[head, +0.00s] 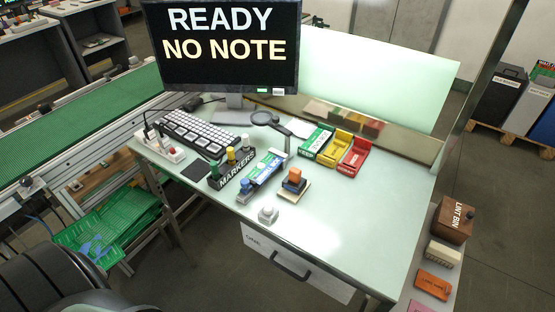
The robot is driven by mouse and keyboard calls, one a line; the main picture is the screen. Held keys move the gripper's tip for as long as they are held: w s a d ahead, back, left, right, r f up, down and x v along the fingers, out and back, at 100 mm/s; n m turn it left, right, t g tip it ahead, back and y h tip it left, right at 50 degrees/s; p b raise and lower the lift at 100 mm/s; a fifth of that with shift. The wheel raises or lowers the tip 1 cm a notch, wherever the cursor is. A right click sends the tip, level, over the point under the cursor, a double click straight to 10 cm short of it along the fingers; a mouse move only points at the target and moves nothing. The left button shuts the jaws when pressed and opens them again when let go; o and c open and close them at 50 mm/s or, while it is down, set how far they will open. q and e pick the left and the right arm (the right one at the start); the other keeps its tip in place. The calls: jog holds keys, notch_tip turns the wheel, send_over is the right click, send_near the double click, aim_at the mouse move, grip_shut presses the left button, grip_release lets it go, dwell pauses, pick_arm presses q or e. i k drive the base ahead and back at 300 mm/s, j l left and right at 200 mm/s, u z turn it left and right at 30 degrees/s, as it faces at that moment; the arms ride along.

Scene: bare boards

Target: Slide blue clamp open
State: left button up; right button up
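A small blue part (244,187), which looks like the blue clamp, sits on the pale table (350,220) near its front edge. It is at the front end of a blue and white labelled piece (266,167), just right of the black marker holder (232,175). The part is too small to tell whether the clamp is open or shut. Neither of my grippers shows in the head view.
An orange-topped block (294,180) and a white knob-like piece (268,214) stand nearby. Behind are a keyboard (197,133), a magnifier (272,121), a monitor (225,48), and green, yellow (334,147) and red bins (355,158). The table's right side is clear.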

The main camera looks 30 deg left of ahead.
aim_at(247, 184)
jog(key=u, duration=1.15)
